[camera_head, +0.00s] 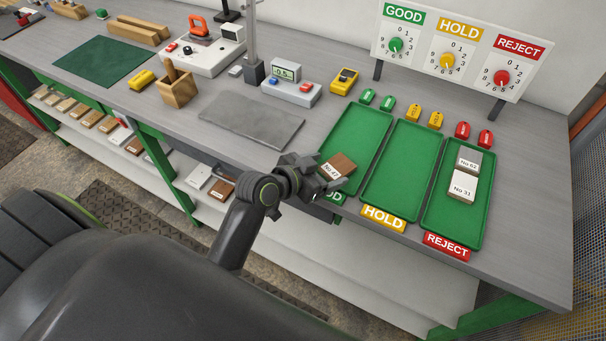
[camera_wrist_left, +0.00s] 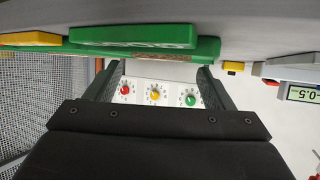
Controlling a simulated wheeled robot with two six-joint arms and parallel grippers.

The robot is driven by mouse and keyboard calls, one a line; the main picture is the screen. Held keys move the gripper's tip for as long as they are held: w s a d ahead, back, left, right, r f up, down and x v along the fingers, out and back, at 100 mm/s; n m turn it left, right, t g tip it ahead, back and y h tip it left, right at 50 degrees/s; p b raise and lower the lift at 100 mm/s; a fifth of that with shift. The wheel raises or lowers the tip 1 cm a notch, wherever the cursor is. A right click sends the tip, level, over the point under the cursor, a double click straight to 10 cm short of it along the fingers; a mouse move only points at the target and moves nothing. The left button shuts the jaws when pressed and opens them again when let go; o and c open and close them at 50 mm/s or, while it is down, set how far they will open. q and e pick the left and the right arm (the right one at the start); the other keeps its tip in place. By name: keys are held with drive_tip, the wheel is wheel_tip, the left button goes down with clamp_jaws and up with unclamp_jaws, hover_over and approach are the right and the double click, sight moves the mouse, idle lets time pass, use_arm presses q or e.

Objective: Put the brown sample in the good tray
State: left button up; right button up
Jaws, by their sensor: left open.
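The brown sample (camera_head: 342,161), with a white label, lies at the front end of the green good tray (camera_head: 362,122) in the head view. My left gripper (camera_head: 326,178) is open at the front edge of that tray, right beside the sample, and partly covers the tray's front and its label. In the left wrist view the fingers (camera_wrist_left: 160,88) are apart, with the green good label (camera_wrist_left: 140,37) beyond them. Whether the fingers touch the sample cannot be told. My right gripper is not in view.
The hold tray (camera_head: 402,170) is empty. The reject tray (camera_head: 448,217) holds a grey sample (camera_head: 469,160) and a white sample (camera_head: 462,186). A dial board (camera_head: 455,48) stands behind. A grey mat (camera_head: 250,121), a scale (camera_head: 290,91) and a wooden pen box (camera_head: 176,90) are to the left.

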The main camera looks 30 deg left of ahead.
use_arm(q)
drive_tip(key=v, duration=0.9)
drive_tip(key=shift+b, duration=0.4)
drive_tip(key=s+a+f+n+g+y, duration=0.3)
drive_tip(key=s+a+f+g, duration=0.15)
drive_tip(key=s, duration=0.45)
drive_tip(key=s+a+f+n+g+y, duration=0.2)
drive_tip(key=s+a+f+g+y, duration=0.25)
drive_tip(key=s, duration=0.55)
drive_tip(key=s+d+f+x, duration=0.1)
drive_tip(key=s+x, duration=0.2)
drive_tip(key=x, duration=0.9)
drive_tip(key=s+d+f+x, duration=0.1)
drive_tip(key=s+x, duration=0.1)
drive_tip(key=x, duration=1)
drive_tip(key=s+d+f+g+h, duration=0.1)
drive_tip(key=s+f, duration=1.4)
drive_tip(key=f, duration=0.2)
drive_tip(key=shift+s+d, duration=0.2)
drive_tip(key=shift+s, duration=0.2)
